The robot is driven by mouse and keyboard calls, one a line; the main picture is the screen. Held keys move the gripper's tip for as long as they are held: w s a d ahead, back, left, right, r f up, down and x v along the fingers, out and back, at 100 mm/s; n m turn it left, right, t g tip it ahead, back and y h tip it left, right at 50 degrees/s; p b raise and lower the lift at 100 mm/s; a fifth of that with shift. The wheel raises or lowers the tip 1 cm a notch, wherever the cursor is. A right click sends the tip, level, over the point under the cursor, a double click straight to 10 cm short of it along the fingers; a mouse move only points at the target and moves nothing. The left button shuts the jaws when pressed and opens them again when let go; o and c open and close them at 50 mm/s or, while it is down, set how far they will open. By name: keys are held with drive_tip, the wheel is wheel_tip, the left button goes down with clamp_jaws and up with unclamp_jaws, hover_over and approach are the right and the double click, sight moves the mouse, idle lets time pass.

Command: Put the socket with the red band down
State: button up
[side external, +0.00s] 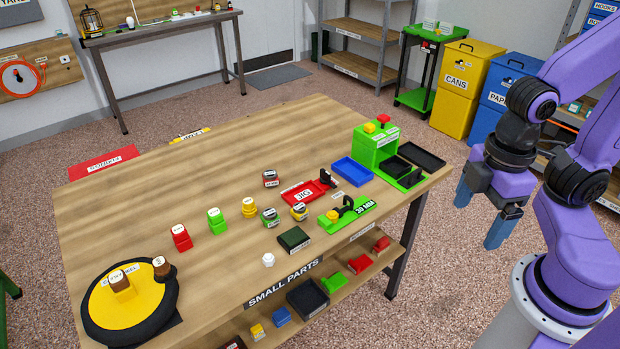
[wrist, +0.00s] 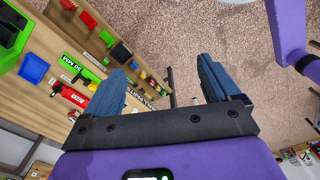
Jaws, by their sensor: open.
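A dark grey socket with a red band (side external: 270,179) stands on the wooden table (side external: 130,235), behind the red jig tray (side external: 303,192). Two similar sockets stand nearer the front: one with a green band (side external: 269,217) and one with a yellow band (side external: 299,211). My gripper (side external: 481,216) hangs beyond the table's right edge, well apart from the sockets. Its blue fingers are open with nothing between them. In the wrist view the open fingers (wrist: 163,75) show above the floor, with the table's edge at the left. I cannot make out the red-banded socket there.
Red, green and yellow blocks form a row, with a yellow turntable (side external: 105,315) at front left. The table's back left is mostly clear.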

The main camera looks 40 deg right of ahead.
drive_tip(key=w+a+m+t, duration=0.1)
drive_tip(key=w+a+m, duration=0.45)
drive_tip(key=w, duration=0.75)
drive_tip(key=m+t, duration=0.5)
drive_tip(key=m, duration=0.2)
hover_over(270, 173)
drive_tip(key=s, duration=0.8)
wheel_tip(270, 173, down, 8)
drive_tip(key=x, duration=1.2)
drive_tip(key=shift+s, duration=0.25)
drive_tip(key=shift+s+d+x, duration=0.1)
drive_tip(key=shift+d+x, duration=0.05)
drive_tip(key=shift+x, duration=1.2)
drive_tip(key=shift+s+d+x, duration=0.15)
drive_tip(key=shift+x, duration=1.2)
drive_tip(key=shift+f, duration=0.15)
drive_tip(key=shift+c, duration=0.3)
drive_tip(key=c, duration=1.5)
